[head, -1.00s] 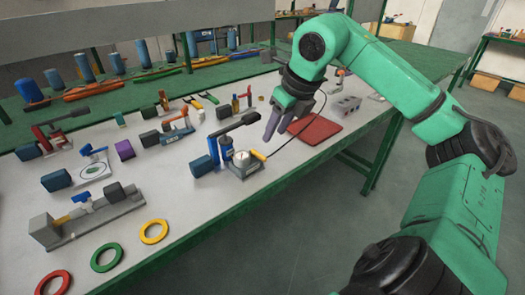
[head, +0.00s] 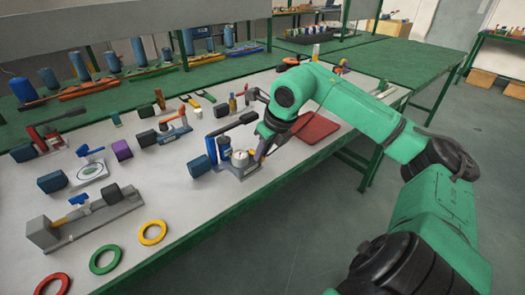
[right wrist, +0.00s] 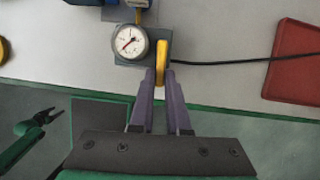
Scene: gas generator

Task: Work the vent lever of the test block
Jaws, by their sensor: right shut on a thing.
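The test block has a grey base (head: 238,178) with a round white-faced gauge (head: 240,158), a blue cylinder and a long black handle (head: 233,127). In the right wrist view the gauge (right wrist: 128,42) is just left of the yellow vent lever (right wrist: 161,57). My right gripper (head: 260,157) is at the block's right side. In the right wrist view its two purple-grey fingers (right wrist: 161,76) are shut on the lever, one on each side of its near end. In the head view the gripper hides most of the lever.
A red mat (head: 316,128) lies right of the block. A black cable (right wrist: 225,61) runs right from the block. Coloured rings (head: 152,233) and several small fixtures stand to the left. The table's green front edge (head: 200,236) is close.

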